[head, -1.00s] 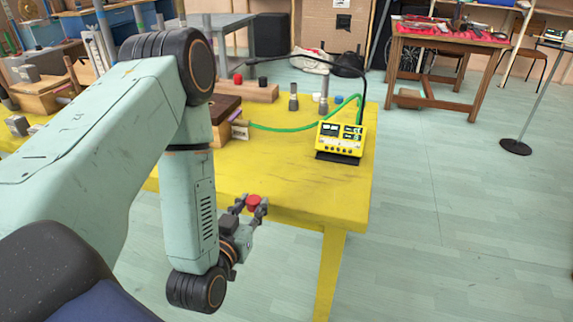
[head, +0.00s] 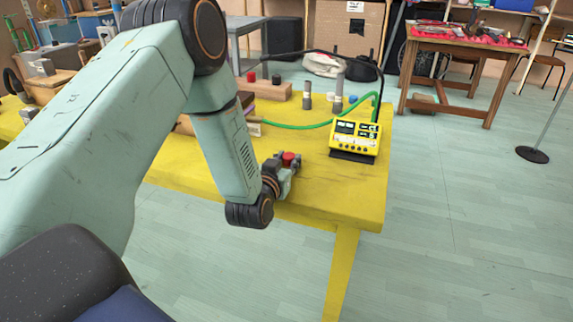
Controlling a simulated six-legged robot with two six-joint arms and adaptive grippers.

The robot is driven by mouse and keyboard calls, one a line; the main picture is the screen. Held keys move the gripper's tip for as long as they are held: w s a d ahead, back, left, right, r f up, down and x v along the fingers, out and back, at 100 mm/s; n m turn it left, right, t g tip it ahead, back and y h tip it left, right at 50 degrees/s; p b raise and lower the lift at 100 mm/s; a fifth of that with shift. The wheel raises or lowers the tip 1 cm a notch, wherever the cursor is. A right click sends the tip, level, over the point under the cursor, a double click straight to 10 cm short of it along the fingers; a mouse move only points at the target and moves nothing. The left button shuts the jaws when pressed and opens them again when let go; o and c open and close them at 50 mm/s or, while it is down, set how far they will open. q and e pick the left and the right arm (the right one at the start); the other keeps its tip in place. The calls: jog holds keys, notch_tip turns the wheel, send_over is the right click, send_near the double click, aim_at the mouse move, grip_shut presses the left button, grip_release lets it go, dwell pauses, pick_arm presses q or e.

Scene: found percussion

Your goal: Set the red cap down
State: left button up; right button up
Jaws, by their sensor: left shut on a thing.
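The red cap (head: 288,157) is small and sits between the fingers of my left gripper (head: 287,160). The gripper is shut on it, over the front part of the yellow table (head: 330,192). I cannot tell whether the cap touches the tabletop or is a little above it. The gripper and wrist hide part of the cap and the table just around it. My right gripper is not in view.
A yellow meter (head: 356,140) stands to the right of my gripper, with a green hose (head: 300,126) behind. A wooden block (head: 270,91) and metal cylinders (head: 307,98) stand farther back. The tabletop between gripper and meter, and the front right corner, are clear.

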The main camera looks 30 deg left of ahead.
pick_arm(q)
jog(key=shift+s+f, duration=0.1)
jog(key=shift+f, duration=0.15)
jog(key=o, duration=0.8)
jog(key=shift+r, duration=0.2)
jog(key=p+v, duration=0.3)
jog(key=v, duration=0.9)
